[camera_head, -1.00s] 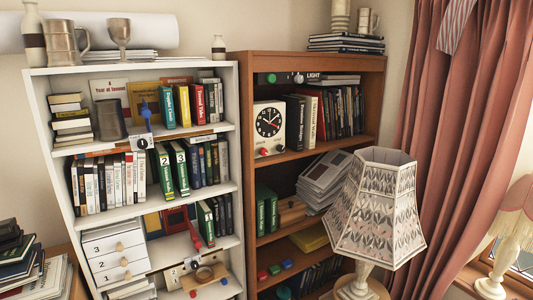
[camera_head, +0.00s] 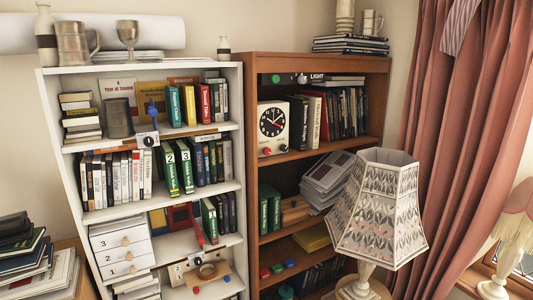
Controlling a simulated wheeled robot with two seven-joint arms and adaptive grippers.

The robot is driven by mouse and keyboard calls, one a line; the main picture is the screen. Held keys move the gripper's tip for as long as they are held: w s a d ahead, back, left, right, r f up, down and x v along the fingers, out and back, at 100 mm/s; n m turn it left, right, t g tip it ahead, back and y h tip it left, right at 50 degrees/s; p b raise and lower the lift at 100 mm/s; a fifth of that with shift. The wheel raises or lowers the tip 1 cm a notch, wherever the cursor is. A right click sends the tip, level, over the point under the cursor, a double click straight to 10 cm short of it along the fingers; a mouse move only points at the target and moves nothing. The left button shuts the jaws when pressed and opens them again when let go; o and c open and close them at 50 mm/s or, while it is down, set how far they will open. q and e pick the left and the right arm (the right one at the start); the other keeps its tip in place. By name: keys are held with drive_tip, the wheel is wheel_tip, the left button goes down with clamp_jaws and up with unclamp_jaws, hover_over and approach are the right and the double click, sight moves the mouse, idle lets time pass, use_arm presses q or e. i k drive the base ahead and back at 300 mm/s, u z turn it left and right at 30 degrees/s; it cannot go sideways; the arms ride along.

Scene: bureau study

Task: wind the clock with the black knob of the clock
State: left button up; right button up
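The clock (camera_head: 272,128) has a white case and a round black dial with pale marks and red on its hands. It stands upright at the left end of the upper compartment of the brown bookcase. A red knob (camera_head: 267,151) shows at the lower left of its front. The lower right of its front is too small to make out a black knob clearly. Neither of my grippers is in view, and nothing of mine touches the clock.
Books (camera_head: 313,118) stand just right of the clock. A white bookcase (camera_head: 140,212) full of books and small objects adjoins on the left. A patterned lamp (camera_head: 376,205) stands in front of the brown bookcase at the right, beside a pink curtain (camera_head: 465,130).

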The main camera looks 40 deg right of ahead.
sight(283, 148)
drive_tip(key=k, duration=0.5)
drive_tip(key=z, duration=0.8)
drive_tip(key=i, duration=0.5)
drive_tip(key=z, duration=0.05)
